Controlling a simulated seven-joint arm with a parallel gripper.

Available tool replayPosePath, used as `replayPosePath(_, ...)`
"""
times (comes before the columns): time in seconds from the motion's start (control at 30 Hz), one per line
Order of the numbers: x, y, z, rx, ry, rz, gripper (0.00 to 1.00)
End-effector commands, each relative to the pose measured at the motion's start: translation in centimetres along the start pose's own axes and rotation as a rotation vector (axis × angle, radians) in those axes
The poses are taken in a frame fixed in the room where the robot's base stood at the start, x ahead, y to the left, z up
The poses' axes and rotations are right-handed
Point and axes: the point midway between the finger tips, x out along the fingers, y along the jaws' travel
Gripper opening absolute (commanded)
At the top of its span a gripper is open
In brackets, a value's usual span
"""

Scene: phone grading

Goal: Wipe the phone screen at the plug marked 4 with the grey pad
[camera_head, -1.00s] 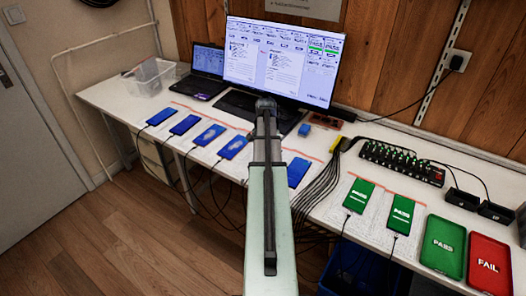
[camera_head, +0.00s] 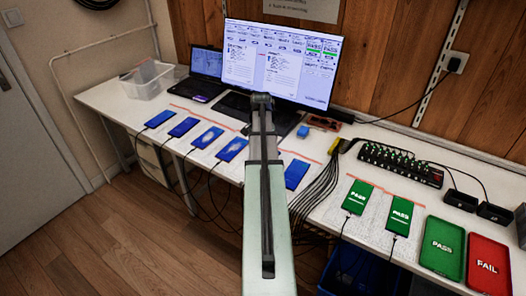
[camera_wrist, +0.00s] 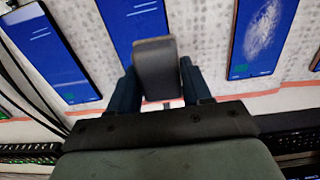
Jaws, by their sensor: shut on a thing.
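My gripper (camera_wrist: 160,90) is shut on the grey pad (camera_wrist: 155,70), seen in the wrist view. The pad hides the lower part of a blue-screened phone (camera_wrist: 135,22); I cannot tell whether it touches it. A phone with a whitish smear (camera_wrist: 262,38) lies to the right in the wrist view, and looks to be the phone (camera_head: 232,149) just left of my arm in the head view. Another smeared phone (camera_head: 208,137) lies farther left. A clean blue phone (camera_wrist: 45,50) is left of the pad. My arm hides the gripper in the head view. Plug numbers are not legible.
Two more blue phones (camera_head: 171,123) lie at the left. Two green phones (camera_head: 378,206) reading PASS lie at the right, beside a green PASS tray (camera_head: 442,248) and a red FAIL tray (camera_head: 487,268). A cable hub (camera_head: 400,165), laptop (camera_head: 203,72) and monitor (camera_head: 280,62) stand behind.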

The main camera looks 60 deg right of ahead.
Motion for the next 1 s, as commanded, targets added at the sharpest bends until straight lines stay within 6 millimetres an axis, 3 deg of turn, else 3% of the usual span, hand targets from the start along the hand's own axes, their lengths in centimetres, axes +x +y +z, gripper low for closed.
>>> replayPosePath(0.5, -4.6, 0.0, 0.0, 0.0, 0.001, 0.0, 0.2)
replayPosePath(1.0, -5.1, -0.3, 0.2, -0.006, 0.0, 0.0, 0.2)
